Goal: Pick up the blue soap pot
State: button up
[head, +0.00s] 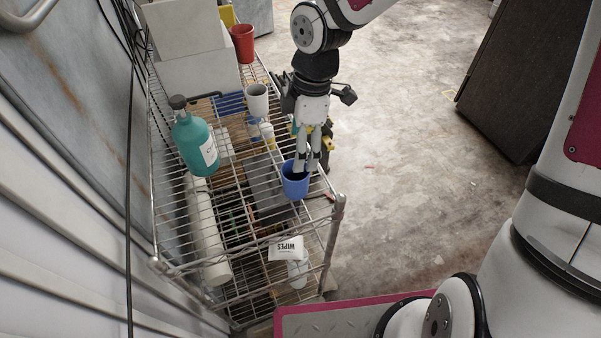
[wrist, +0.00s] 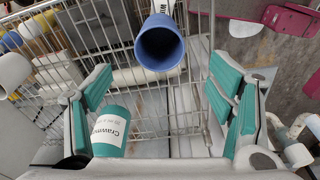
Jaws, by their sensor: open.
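The blue soap pot (head: 295,184) stands upright on the wire shelf near its front right corner in the head view. In the wrist view the pot (wrist: 160,48) shows its dark open mouth, at upper centre. My gripper (head: 308,168) points down over the pot, its fingertips close to the rim in the head view. In the wrist view my gripper (wrist: 160,85) is open, with a teal-padded finger on each side and the pot lying beyond the gap between them. No finger is shut on the pot; whether one touches the rim I cannot tell.
A teal pump bottle (head: 196,147) stands at the shelf's left. A white cup (head: 257,99) and a red cup (head: 243,44) stand farther back. A white wipes pack (head: 286,248) is near the front. Open floor (head: 410,150) lies to the right.

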aim_at(296, 180)
jog(key=f, duration=0.4)
jog(key=a+f, duration=0.1)
jog(key=f, duration=0.3)
jog(key=f+b, duration=0.1)
jog(key=f, duration=0.4)
jog(key=shift+a, duration=0.3)
jog(key=c, duration=1.3)
